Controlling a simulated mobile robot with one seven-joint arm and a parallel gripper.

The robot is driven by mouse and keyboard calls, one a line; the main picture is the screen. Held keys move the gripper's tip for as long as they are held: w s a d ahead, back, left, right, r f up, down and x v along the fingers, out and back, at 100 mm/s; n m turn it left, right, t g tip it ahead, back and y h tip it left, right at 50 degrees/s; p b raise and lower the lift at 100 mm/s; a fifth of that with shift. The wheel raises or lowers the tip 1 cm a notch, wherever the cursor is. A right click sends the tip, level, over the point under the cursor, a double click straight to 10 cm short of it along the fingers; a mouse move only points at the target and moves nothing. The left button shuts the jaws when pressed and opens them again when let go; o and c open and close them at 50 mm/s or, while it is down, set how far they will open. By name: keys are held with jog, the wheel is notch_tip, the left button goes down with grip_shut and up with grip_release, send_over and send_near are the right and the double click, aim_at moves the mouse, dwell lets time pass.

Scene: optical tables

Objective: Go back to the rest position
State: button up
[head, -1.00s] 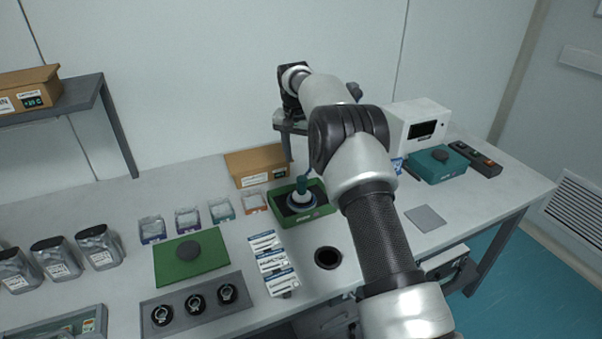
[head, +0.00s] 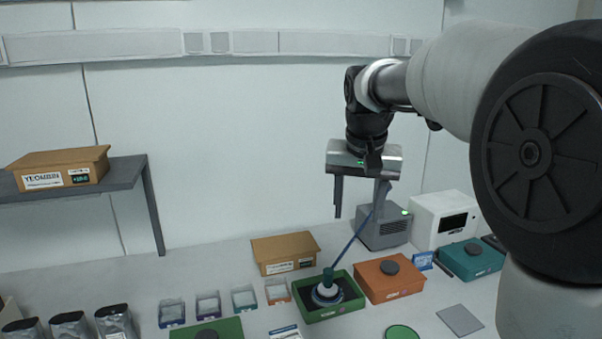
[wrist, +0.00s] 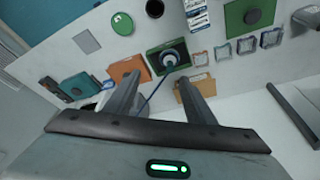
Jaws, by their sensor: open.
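My gripper (head: 360,195) is open and empty in the head view, raised above the back of the table with its fingers pointing down. In the wrist view its two fingers (wrist: 160,95) are spread apart with nothing between them. Below it, an open green box (head: 322,312) holds a round white and dark object with a green top (head: 327,285). A thin blue rod or cable rises from that object toward the gripper; I cannot tell whether it touches a finger. The green box also shows in the wrist view (wrist: 185,72).
An orange box (head: 390,280), a teal box (head: 470,262), a white device (head: 443,220) and a grey device (head: 384,233) stand on the right. A cardboard box (head: 285,253) stands behind the green box. Air around the gripper is clear.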

jog(key=s+d+f+n+t, duration=0.1)
jog(key=s+f, duration=0.2)
jog(key=s, duration=1)
jog(key=s+d+f+n+t, duration=0.1)
jog(key=s+f, duration=0.2)
jog(key=s, duration=1)
jog(key=shift+s+d, duration=0.15)
jog(key=shift+d, duration=0.1)
jog(key=shift+f, duration=0.1)
